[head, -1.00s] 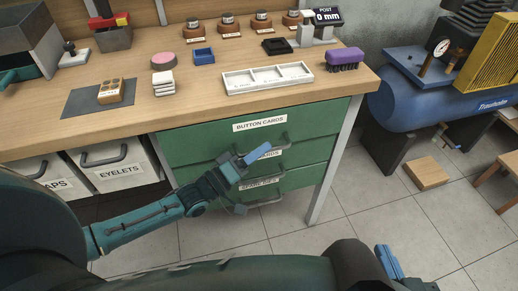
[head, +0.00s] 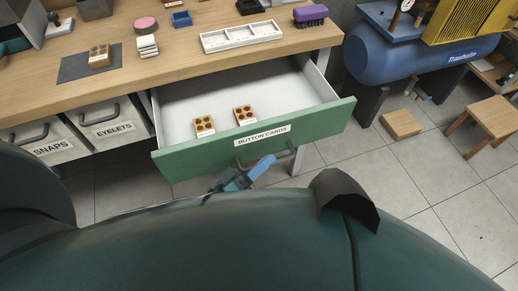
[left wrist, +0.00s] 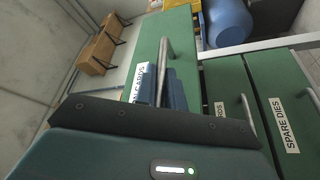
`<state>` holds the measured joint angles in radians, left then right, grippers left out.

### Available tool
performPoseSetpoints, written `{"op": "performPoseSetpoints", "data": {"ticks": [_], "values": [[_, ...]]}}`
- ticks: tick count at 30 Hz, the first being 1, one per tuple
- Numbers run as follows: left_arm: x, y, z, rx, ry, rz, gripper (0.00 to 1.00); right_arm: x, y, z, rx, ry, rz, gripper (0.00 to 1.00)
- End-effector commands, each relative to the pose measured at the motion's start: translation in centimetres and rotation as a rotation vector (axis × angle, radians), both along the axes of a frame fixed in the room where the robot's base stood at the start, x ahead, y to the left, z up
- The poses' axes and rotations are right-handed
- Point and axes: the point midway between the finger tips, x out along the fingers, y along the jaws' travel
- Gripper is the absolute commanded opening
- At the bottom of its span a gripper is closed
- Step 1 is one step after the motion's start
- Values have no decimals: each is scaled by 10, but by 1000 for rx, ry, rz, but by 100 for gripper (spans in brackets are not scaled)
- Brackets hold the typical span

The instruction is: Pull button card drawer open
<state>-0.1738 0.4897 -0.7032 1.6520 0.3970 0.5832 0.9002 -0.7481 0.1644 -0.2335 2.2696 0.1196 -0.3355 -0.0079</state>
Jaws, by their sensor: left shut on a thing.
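The green button card drawer (head: 195,158), labelled BUTTON CARDS, stands pulled out from under the workbench. Its pale inside shows two wooden button cards, a left one (head: 204,126) and a right one (head: 244,115). My left gripper (head: 262,167) is at the drawer's front, shut on its grey bar handle (head: 285,154). In the left wrist view the fingers (left wrist: 165,88) are at the handle (left wrist: 162,60), beside the drawer's label. My right gripper is not in view.
The wooden benchtop (head: 190,62) holds a white tray (head: 242,38), a purple brush (head: 310,15) and a card on a grey mat (head: 75,69). EYELETS (head: 112,125) and SNAPS bins sit at left. A blue compressor tank (head: 415,58) stands at right. Floor there is partly clear.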

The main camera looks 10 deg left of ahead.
Motion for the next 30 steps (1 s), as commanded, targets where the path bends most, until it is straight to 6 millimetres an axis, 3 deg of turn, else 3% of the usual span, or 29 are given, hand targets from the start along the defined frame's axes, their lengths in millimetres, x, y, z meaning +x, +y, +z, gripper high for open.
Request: {"op": "performPoseSetpoints", "data": {"ticks": [15, 16, 23, 30], "values": [[-4, -3, 0, 2, -1, 0, 0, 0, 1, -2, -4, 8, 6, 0], [-4, -3, -1, 2, -1, 0, 12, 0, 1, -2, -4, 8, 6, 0], [-4, -2, 0, 2, -1, 0, 30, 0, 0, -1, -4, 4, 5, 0], [-4, -3, 0, 2, -1, 0, 33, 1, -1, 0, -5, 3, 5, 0]]}}
